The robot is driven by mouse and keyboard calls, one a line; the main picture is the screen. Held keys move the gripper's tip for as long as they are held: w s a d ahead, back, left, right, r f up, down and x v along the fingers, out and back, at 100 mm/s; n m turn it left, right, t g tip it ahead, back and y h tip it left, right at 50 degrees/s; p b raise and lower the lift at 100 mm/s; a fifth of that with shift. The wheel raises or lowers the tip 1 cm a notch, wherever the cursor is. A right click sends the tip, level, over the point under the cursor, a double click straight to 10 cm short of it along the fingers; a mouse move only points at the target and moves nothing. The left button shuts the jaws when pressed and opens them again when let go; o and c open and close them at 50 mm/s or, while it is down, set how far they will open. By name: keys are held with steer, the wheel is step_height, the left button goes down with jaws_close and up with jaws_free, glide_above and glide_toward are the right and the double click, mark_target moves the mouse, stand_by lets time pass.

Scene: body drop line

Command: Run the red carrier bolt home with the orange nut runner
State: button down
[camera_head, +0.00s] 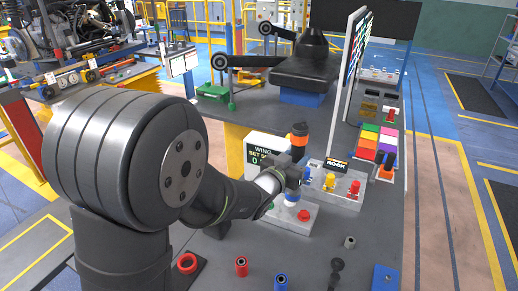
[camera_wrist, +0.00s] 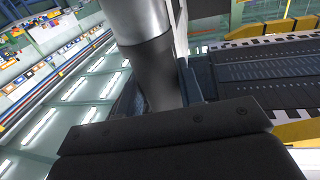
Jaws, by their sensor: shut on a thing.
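The orange nut runner (camera_head: 299,139) is upright, with a black cap and an orange band above my gripper. My gripper (camera_head: 296,173) is shut around its body over a low grey block (camera_head: 290,219). In the wrist view a grey metal cylinder (camera_wrist: 148,72), likely the tool's body, rises beyond the dark jaw. A white and blue piece (camera_head: 291,198) shows just under the gripper; I cannot tell whether it touches the block. A red bolt-like head (camera_head: 304,215) sits on the block, right of that piece. Another red head (camera_head: 354,187) stands on the ROCK fixture. The tool's lower tip is hidden.
A red socket (camera_head: 241,267), a blue socket (camera_head: 280,283) and a red ring (camera_head: 187,263) are on the near bench. A board reading WING (camera_head: 264,150) stands behind. Coloured bins (camera_head: 366,143) are at the right.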

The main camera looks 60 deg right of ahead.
steer(key=shift+m+g, duration=0.4)
steer(key=shift+g, duration=0.2)
steer(key=s, duration=0.3)
steer(key=s+d+f, duration=0.1)
steer(key=shift+s+d, duration=0.1)
steer(key=shift+s, duration=0.05)
